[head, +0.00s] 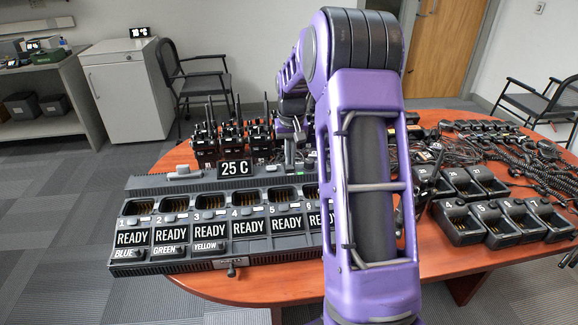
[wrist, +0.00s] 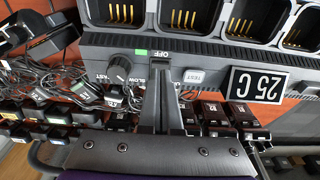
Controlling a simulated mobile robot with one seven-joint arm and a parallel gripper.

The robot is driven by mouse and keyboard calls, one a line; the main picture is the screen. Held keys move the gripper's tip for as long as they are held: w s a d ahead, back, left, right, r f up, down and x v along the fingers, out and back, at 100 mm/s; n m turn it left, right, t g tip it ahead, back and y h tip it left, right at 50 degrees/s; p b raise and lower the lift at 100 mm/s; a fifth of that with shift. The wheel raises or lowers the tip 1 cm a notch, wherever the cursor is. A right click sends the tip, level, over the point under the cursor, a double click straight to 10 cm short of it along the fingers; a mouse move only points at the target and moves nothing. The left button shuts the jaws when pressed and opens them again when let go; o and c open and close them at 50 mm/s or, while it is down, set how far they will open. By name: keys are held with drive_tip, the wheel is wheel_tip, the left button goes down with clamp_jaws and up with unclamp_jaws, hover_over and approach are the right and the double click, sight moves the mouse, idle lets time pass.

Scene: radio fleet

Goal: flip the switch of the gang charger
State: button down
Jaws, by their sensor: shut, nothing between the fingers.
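The gang charger (head: 190,184) is a long dark grey unit on the table, with a row of empty bays over READY plates. In the wrist view its back strip (wrist: 225,57) carries an OFF label (wrist: 166,57), a green mark (wrist: 141,53), a FAST/SLOW knob (wrist: 119,68) and a TEST button (wrist: 194,77). My gripper (wrist: 160,82) is shut and empty, its fingertips just below the OFF label. The fingers cover the spot there, so the switch's position and any contact are hidden. In the head view my gripper (head: 290,160) is at the charger's back edge, partly behind my arm.
A 25 C display (head: 235,169) stands on the charger's back strip. Several black radios (head: 231,132) stand behind it. Single chargers (head: 505,222) and coiled cords (head: 490,150) crowd the table's right side. My arm hides the charger's right end.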

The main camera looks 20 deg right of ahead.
sight(290, 169)
drive_tip(key=shift+f+b, duration=0.5)
drive_tip(key=shift+f, duration=0.45)
idle(0.4)
drive_tip(key=shift+r+p, duration=2.7)
drive_tip(key=shift+r, duration=0.9)
